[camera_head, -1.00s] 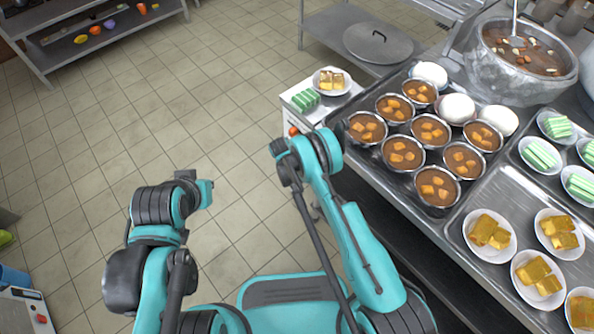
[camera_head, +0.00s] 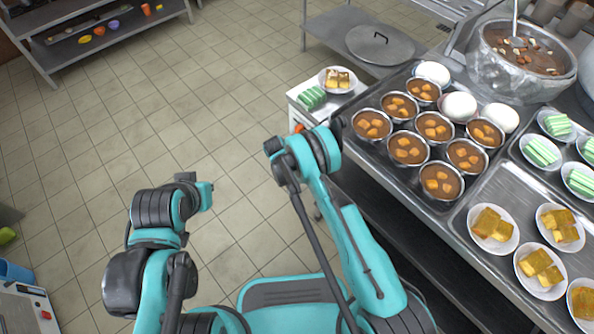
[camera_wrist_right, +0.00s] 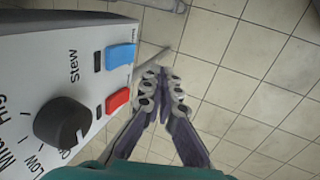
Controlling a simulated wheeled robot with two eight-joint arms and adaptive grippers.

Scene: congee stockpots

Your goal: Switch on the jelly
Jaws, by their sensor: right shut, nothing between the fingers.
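In the right wrist view, a white control panel (camera_wrist_right: 28,66) fills the left side. It carries a black knob (camera_wrist_right: 63,122) with Low, Mid and High markings, a blue switch (camera_wrist_right: 120,56) beside the word Stew, and a red switch (camera_wrist_right: 117,100). My right gripper (camera_wrist_right: 162,80) is shut and empty, to the right of the switches and apart from them. In the head view its fingers are hidden. My left arm shows at lower left, but its gripper does not. No label naming jelly is readable. Green striped pieces (camera_head: 312,97) lie on a white cabinet (camera_head: 309,116).
A steel counter at right holds bowls of brown soup (camera_head: 408,150), white eggs or buns (camera_head: 458,106), plates of yellow cubes (camera_head: 493,229) and a large stockpot (camera_head: 524,60). A lid (camera_head: 381,44) lies on a low table. Tiled floor (camera_head: 190,110) is open at left.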

